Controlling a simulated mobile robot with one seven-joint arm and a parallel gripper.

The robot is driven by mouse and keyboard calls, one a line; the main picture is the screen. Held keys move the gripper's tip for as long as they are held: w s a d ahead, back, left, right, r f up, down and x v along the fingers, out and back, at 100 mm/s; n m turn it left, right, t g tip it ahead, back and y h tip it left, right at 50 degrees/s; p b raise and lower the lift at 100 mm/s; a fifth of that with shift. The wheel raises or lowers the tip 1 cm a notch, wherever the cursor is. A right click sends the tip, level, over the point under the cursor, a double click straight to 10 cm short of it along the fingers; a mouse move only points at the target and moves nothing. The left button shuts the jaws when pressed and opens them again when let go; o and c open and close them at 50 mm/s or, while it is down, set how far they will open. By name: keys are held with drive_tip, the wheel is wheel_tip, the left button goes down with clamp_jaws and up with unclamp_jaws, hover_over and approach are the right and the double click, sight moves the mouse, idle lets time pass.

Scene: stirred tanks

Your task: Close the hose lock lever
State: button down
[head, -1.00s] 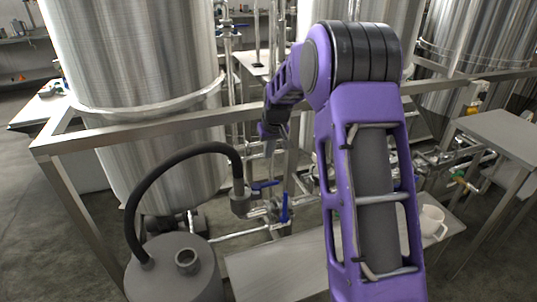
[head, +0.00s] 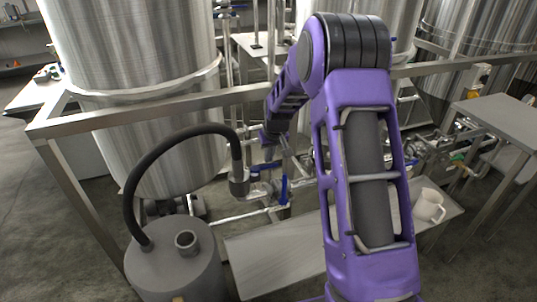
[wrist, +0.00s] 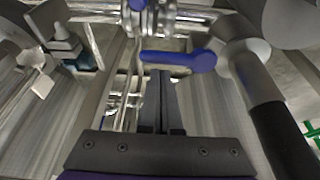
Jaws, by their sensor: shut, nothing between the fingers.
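The hose lock lever is a blue handle (wrist: 180,60) in the wrist view. It sticks out to the left from the grey hose coupling (wrist: 240,55), at the end of the black hose (wrist: 282,140). In the head view the lever (head: 266,167) lies roughly level, just right of the coupling (head: 238,182). My gripper (wrist: 164,78) is shut and empty, its dark fingers pointing at the lever from below in the wrist view. In the head view my gripper (head: 269,153) is small and dark, close above the lever. I cannot tell whether they touch.
A second blue handle (head: 284,190) stands upright right of the lever. The black hose (head: 165,150) arches from a grey lidded vessel (head: 178,265). A metal rail (head: 160,108) crosses before the large tank (head: 135,50).

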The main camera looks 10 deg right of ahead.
sight(269, 167)
drive_tip(key=shift+s+d+m+h, duration=0.1)
drive_tip(key=shift+s+m+h, duration=0.3)
drive_tip(key=shift+m, duration=0.7)
drive_tip(key=shift+s+m, duration=0.25)
drive_tip(key=shift+m, duration=0.15)
drive_tip(key=s+m, duration=0.1)
drive_tip(key=m, duration=0.1)
drive_tip(key=s+m+h+p, duration=0.1)
drive_tip(key=m, duration=0.1)
drive_tip(key=s+m+g+h, duration=0.1)
drive_tip(key=m, duration=0.1)
drive_tip(key=shift+a+m+p, duration=0.3)
drive_tip(key=shift+m, duration=0.1)
drive_tip(key=m, duration=0.1)
drive_tip(key=s+m+h+p, duration=0.1)
drive_tip(key=shift+a+m+g, duration=0.35)
drive_tip(key=shift+m+g, duration=0.05)
drive_tip(key=shift+s+a, duration=0.1)
drive_tip(key=shift+s, duration=0.1)
drive_tip(key=shift+s+a, duration=0.1)
drive_tip(key=shift+a, duration=0.05)
